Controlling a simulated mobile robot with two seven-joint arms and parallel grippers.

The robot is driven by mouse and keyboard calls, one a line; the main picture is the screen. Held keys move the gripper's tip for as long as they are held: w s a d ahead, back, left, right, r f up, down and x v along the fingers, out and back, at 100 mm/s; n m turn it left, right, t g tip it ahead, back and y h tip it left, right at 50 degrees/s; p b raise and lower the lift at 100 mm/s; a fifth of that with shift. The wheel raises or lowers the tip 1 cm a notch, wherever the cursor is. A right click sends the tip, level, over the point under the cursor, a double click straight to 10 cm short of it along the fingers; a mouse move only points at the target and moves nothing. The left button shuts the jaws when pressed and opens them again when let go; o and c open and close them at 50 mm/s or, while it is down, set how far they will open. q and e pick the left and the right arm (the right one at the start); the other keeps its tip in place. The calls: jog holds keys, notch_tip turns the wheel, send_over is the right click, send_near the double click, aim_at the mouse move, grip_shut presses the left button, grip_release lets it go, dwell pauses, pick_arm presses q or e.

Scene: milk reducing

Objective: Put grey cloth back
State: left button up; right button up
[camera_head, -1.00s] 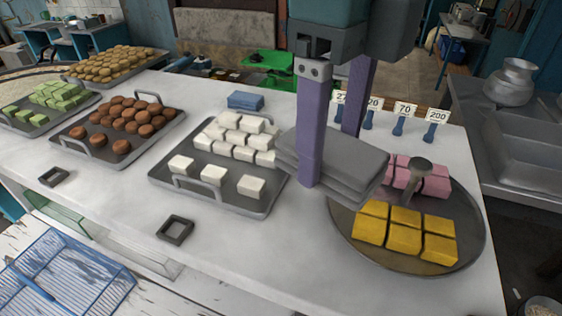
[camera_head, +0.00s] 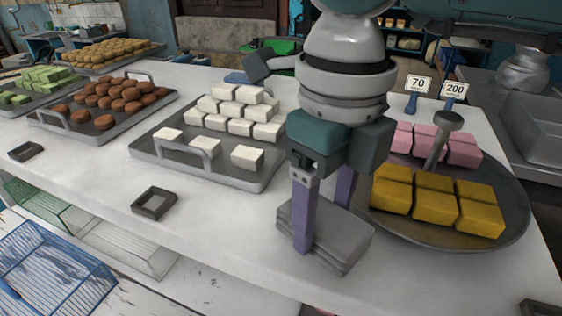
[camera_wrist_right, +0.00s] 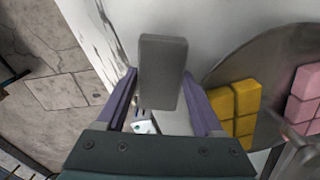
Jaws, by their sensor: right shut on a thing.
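The grey cloth (camera_head: 345,247) is a folded, flat stack of light grey layers. My right gripper (camera_head: 325,222) has its two purple fingers on either side of it and is shut on it. It is near the front edge of the white counter (camera_head: 225,213), between the white-sweets tray and the round tray. I cannot tell whether it touches the counter. In the right wrist view the grey cloth (camera_wrist_right: 162,72) sits between the fingers. My left gripper is not in view.
A round tray (camera_head: 515,190) with yellow and pink blocks is close on the right. A tray (camera_head: 228,178) of white cubes is on the left. A square black frame (camera_head: 154,203) lies near the front edge. Number signs (camera_head: 419,87) stand behind. The counter front is mostly clear.

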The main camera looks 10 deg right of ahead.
aim_at(325, 217)
notch_tip(325, 217, down, 2)
jog(key=shift+f+b, duration=0.2)
jog(key=shift+b, duration=0.15)
jog(key=shift+r, duration=0.15)
jog(key=shift+f, duration=0.3)
jog(key=o, duration=1.2)
jog(key=shift+r, duration=0.1)
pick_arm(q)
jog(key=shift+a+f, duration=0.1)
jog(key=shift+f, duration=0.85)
pick_arm(e)
jog(key=shift+r, duration=0.2)
notch_tip(325, 217, up, 11)
jog(key=shift+r+b, duration=0.2)
jog(key=shift+b, duration=0.85)
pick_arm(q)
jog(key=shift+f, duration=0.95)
pick_arm(e)
jog(key=shift+r, duration=0.3)
